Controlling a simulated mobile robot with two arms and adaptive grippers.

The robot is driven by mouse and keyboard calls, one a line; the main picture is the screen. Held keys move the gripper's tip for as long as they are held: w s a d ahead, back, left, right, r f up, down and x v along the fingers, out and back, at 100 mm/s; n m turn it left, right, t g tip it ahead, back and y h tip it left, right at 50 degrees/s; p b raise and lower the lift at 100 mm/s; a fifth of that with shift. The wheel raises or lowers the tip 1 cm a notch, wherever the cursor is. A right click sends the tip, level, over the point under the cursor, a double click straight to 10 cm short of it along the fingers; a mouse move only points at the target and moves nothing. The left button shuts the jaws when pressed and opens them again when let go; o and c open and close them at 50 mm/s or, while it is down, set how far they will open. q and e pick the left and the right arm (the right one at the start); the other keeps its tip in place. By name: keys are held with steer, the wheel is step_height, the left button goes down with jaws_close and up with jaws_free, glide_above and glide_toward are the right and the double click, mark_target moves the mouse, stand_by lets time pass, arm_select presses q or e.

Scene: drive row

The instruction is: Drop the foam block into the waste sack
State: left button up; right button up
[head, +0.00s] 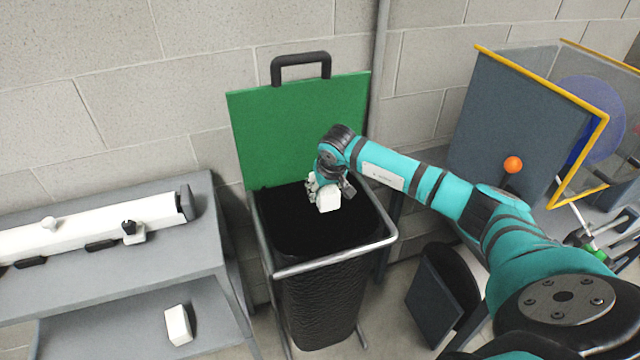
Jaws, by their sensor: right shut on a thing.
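The waste sack (318,295) is black and hangs in a grey metal frame. Its green lid (290,115) with a black handle stands raised against the wall, and the sack's mouth is open. My right gripper (328,192) is above the sack's mouth, inside the outline of its rim. It is shut on a small white block, the foam block (328,201). The gripper hides part of the block. I cannot tell exactly how high the block is over the opening. My left gripper is not in view.
At the right is a grey panelled enclosure (500,120) with yellow edges and an orange knob (513,165).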

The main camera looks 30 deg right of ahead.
step_height(320, 180, down, 4)
steer(key=shift+a+r+b, duration=0.1)
steer(key=shift+r+b, duration=0.05)
steer(key=shift+b, duration=0.65)
steer(key=shift+w+f+b, duration=0.1)
steer(key=shift+f+b, duration=0.2)
steer(key=shift+f, duration=0.4)
steer(key=o, duration=0.6)
steer(key=shift+c, duration=0.2)
steer(key=o, duration=0.4)
steer(key=shift+o, duration=0.3)
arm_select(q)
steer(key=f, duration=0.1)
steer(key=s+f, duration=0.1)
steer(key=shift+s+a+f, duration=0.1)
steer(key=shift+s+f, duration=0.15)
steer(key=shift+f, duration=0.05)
arm_select(e)
steer(key=v, duration=1.2)
